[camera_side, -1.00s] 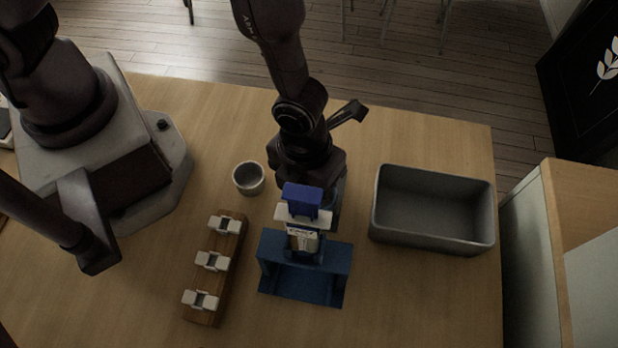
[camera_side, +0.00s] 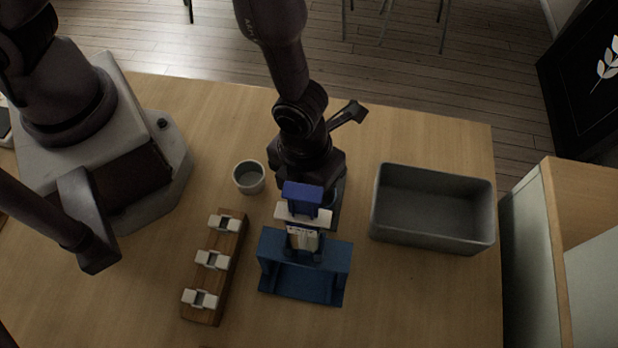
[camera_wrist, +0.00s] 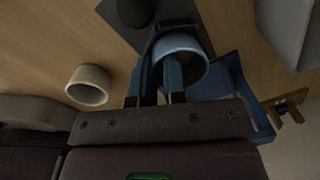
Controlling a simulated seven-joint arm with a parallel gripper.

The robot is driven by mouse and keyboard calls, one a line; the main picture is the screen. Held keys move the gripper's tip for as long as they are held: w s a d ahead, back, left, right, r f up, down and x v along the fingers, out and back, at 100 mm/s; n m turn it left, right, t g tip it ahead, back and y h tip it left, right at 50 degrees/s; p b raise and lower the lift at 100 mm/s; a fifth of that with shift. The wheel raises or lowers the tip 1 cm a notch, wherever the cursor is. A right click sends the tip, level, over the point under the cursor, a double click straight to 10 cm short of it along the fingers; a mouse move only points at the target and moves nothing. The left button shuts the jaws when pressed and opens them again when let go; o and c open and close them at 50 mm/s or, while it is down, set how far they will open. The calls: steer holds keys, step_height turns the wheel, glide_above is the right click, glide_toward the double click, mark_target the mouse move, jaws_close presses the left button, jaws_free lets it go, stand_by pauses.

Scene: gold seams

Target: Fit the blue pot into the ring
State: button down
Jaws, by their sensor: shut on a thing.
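The blue pot (camera_wrist: 184,45) shows in the wrist view with its open rim towards the camera. My gripper (camera_wrist: 162,75) is shut on its wall; one finger appears inside the rim and the other outside. Beyond the pot is a dark grey plate (camera_wrist: 205,22) with a dark rounded part on it. I cannot tell whether the pot touches the plate, and I cannot make out the ring clearly.
A grey-white cup (camera_side: 249,177) stands left of my gripper. A wooden rack (camera_side: 207,312) with white clips lies left of the blue stand. A deep grey bin (camera_side: 433,241) stands to the right. The table's front right is clear.

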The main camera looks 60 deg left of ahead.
steer(key=c, duration=1.1)
jaws_free()
steer(key=shift+a+r, duration=0.15)
steer(key=shift+r, duration=2.35)
step_height(320, 180, up, 13)
steer(key=shift+s+a, duration=0.25)
steer(key=shift+a, duration=0.05)
